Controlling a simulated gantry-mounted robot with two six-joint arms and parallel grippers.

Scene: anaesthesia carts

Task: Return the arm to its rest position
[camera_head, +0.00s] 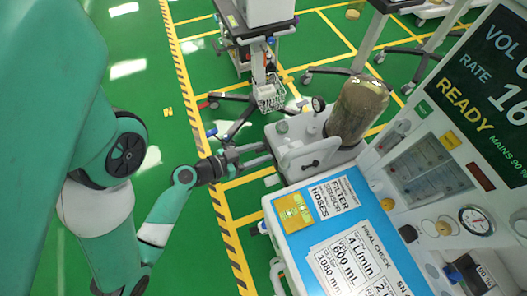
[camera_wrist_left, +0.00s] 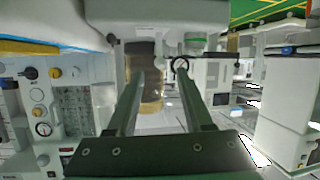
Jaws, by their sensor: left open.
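My left arm comes in from the left in the head view. Its gripper (camera_head: 262,155) points right, beside the grey-white housing at the left end of the anaesthesia machine (camera_head: 318,163). In the left wrist view the two fingers of the left gripper (camera_wrist_left: 158,100) stand apart with no object held between them. A brownish cylinder (camera_head: 358,108) stands behind the housing, and it also shows beyond the fingers in the wrist view (camera_wrist_left: 150,62). Whether the fingertips touch the housing is hard to tell. My right gripper is in neither view.
The machine has a blue work surface (camera_head: 372,215) with printed labels, and a dark display (camera_head: 490,75) at the right. A wheeled cart (camera_head: 258,45) with a wire basket stands at the back.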

